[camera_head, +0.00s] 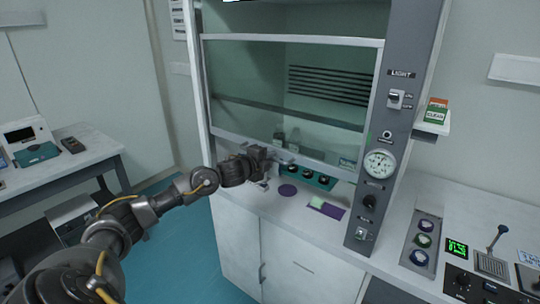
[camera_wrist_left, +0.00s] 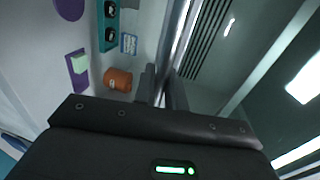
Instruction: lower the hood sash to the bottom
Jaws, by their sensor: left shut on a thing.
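The hood sash (camera_head: 245,83) is a framed glass pane in the fume hood, and its bottom rail (camera_head: 335,170) is a pale bar above the work surface. An open gap lies between the rail and the surface. My left gripper (camera_head: 265,158) is at the left part of this rail and shut on it. In the left wrist view the rail (camera_wrist_left: 178,35) runs down to the two dark fingers (camera_wrist_left: 162,85), which close on it; the exact contact is partly hidden. My right gripper is in neither view.
Under the sash are a teal rack (camera_head: 322,182) with dark round items, a purple disc (camera_head: 287,190), and a purple pad (camera_head: 333,212). A grey control panel (camera_head: 378,215) with a gauge borders the opening on the right.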

